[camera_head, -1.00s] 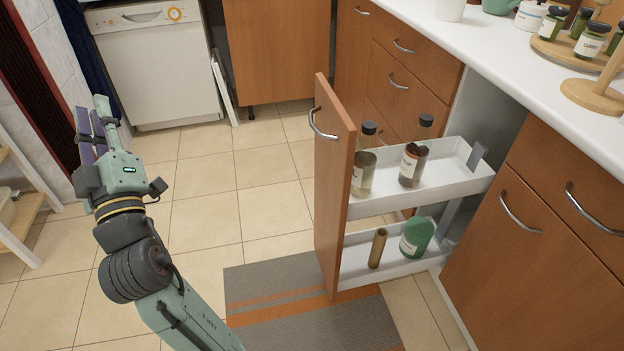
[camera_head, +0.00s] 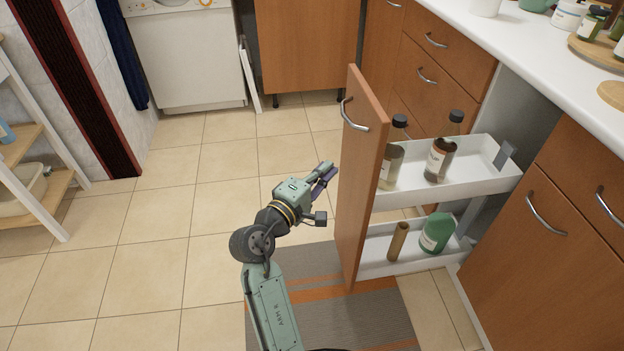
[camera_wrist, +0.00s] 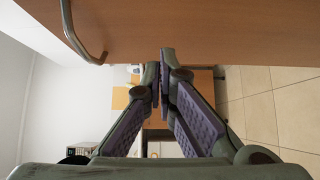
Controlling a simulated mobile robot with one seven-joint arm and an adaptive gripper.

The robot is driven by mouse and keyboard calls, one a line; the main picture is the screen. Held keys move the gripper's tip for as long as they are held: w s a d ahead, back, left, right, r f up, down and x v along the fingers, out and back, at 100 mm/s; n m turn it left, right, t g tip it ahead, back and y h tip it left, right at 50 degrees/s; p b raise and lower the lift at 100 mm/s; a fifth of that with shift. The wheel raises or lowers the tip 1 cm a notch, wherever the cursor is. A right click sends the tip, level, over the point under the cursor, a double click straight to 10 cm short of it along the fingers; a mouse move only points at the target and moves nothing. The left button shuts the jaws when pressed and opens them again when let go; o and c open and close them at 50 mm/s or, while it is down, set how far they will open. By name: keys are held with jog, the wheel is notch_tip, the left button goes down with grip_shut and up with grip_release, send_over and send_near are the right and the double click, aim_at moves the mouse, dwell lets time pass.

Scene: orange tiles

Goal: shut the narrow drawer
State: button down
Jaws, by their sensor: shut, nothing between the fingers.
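The narrow drawer (camera_head: 361,185) is a tall pull-out unit with a wooden front, standing well out from the cabinets. Its two white shelves hold bottles, a green container and a brown cylinder. A curved metal handle (camera_head: 352,115) is on the upper part of the front. My gripper (camera_head: 329,174) is shut and empty, just left of the drawer front, below the handle. In the wrist view the drawer front (camera_wrist: 210,30) fills the top, with the handle (camera_wrist: 82,35) at upper left. The shut fingertips (camera_wrist: 159,62) appear near the front; I cannot tell whether they touch it.
A striped mat (camera_head: 330,300) lies on the tiled floor below the drawer. The fixed cabinets (camera_head: 530,235) and white counter (camera_head: 560,90) are at right. A white shelf unit (camera_head: 35,150) stands at far left. Open floor lies left of my arm.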

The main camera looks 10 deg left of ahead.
jog(key=shift+w+d+p, duration=0.15)
jog(key=shift+w+d, duration=0.3)
jog(key=shift+d, duration=0.3)
jog(key=shift+w+d+p, duration=0.2)
jog(key=shift+w+d, duration=0.3)
jog(key=shift+d, duration=0.3)
jog(key=shift+w+d+p, duration=0.15)
jog(key=shift+w+d, duration=0.3)
jog(key=shift+d, duration=0.3)
jog(key=shift+w, duration=0.1)
